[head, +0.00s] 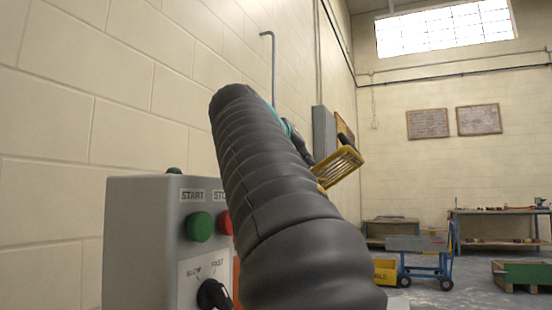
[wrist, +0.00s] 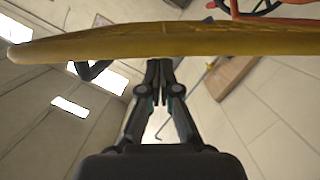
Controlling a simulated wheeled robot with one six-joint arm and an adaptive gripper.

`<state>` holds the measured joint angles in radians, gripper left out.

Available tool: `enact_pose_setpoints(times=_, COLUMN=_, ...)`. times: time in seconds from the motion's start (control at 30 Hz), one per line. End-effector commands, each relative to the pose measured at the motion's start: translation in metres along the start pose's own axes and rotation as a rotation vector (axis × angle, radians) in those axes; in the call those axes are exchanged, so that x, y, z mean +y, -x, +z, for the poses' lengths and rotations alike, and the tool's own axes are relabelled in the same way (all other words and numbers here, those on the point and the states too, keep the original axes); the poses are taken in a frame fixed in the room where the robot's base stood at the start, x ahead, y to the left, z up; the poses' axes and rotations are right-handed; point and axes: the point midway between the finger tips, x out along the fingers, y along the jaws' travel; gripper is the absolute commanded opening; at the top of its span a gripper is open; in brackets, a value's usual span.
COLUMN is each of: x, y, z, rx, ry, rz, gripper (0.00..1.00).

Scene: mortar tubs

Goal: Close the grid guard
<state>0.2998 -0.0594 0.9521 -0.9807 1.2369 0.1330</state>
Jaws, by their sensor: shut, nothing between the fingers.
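The yellow grid guard (head: 339,167) shows in the head view just right of my arm, tilted up, with its bars visible. In the wrist view the guard (wrist: 230,39) is a wide yellow band seen edge-on, crossing the whole picture. My gripper (wrist: 159,64) is shut and empty, with its fingertips right at the band's lower edge; I cannot tell whether they touch it. In the head view my arm hides most of what lies below and left of the guard, including any tub under it.
A grey control box (head: 140,240) with a green START button (head: 200,226), a red button and a black speed knob (head: 213,294) stands close at left. Farther back are a blue trolley (head: 425,268), a workbench (head: 497,226) and a green crate (head: 525,273). Floor shows between them.

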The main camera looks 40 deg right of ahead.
Motion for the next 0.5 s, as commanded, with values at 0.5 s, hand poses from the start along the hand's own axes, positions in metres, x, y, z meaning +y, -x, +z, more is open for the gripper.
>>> enact_pose_setpoints(times=0.5, x=0.000, y=-0.067, z=0.000, rx=0.000, ry=-0.001, rz=-0.002, gripper=0.00)
